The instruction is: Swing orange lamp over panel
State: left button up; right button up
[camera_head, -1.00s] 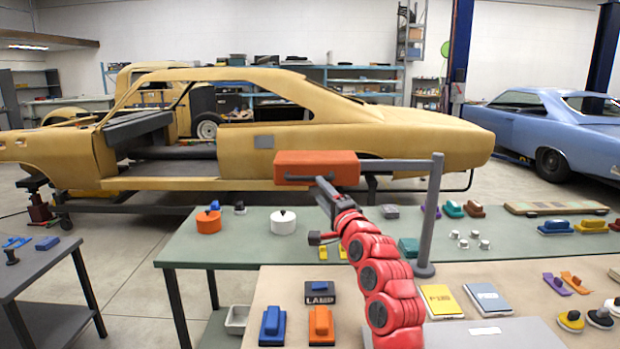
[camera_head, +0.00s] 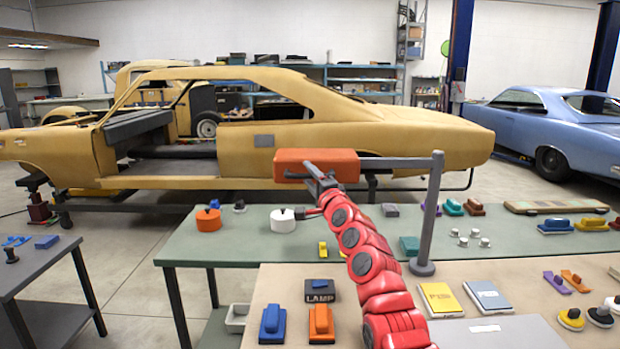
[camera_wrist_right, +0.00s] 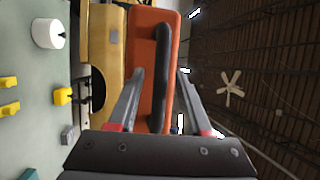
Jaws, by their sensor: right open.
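The orange lamp (camera_head: 330,160) is a box-shaped head on a grey horizontal arm (camera_head: 400,163), which joins an upright grey post (camera_head: 431,210). In the wrist view the lamp (camera_wrist_right: 143,60) has a dark handle bar (camera_wrist_right: 161,70). My right gripper (camera_head: 312,170) is at the lamp's underside, in front of it. In the wrist view its open fingers (camera_wrist_right: 158,85) stand on either side of the handle; contact cannot be told. A small grey square panel (camera_head: 264,141) shows on the yellow car body, left of the lamp. My left gripper is not in view.
The green table (camera_head: 240,245) carries an orange pot (camera_head: 208,221), a white pot (camera_head: 283,222) and small blocks. The nearer beige table (camera_head: 400,285) holds a dark block marked LAMP (camera_head: 319,291), books and coloured blocks. The yellow car body (camera_head: 200,125) stands behind.

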grip_shut()
dwell(1.4)
